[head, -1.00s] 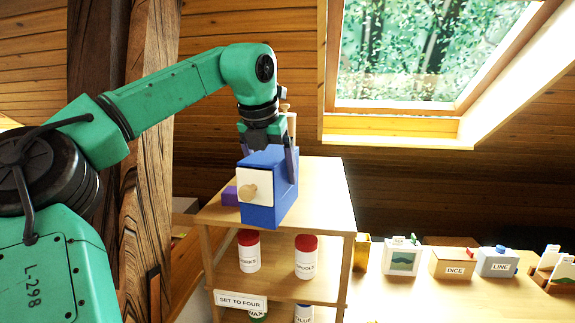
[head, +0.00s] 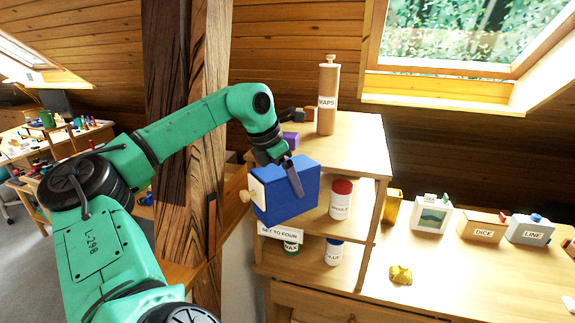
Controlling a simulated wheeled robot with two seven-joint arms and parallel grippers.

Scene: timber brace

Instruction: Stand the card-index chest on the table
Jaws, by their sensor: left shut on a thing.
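The card-index chest (head: 293,190) is a blue box with a cream drawer front and a round wooden knob on its left face. My left gripper (head: 292,178) is shut on the chest and holds it in the air, slightly tilted, in front of the shelf unit. The chest hides part of the unit's middle shelf. The table (head: 450,270) is the wooden top at the right, apart from the chest. My right gripper is not in view.
The shelf unit's top (head: 350,145) bears a tall MAPS tube (head: 327,97) and a purple block (head: 290,140). Labelled jars (head: 341,203) stand on its shelves. Boxes (head: 482,228) line the table's back; a yellow lump (head: 400,275) lies nearer. Bare table surrounds it. A timber post (head: 190,130) stands left.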

